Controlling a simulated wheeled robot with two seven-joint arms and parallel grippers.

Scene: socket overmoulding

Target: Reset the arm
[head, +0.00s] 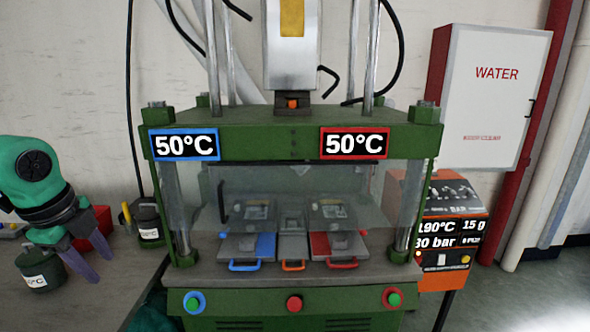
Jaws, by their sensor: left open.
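My left gripper (92,262) comes in from the left edge, teal and dark, with its two purple-grey fingers pointing down and apart. It is open and I see nothing between the fingers. It hangs over the grey table, left of the green press (290,148). My right gripper is not in view. A patch of teal at the bottom, left of the press base, is too little shown to identify.
Inside the press, behind a clear guard, sit a blue-handled mould (247,247) and a red-handled mould (338,246). Dark weights (36,270) and (149,222) and a red bin (90,226) stand near the gripper. An orange control unit (446,240) stands right of the press.

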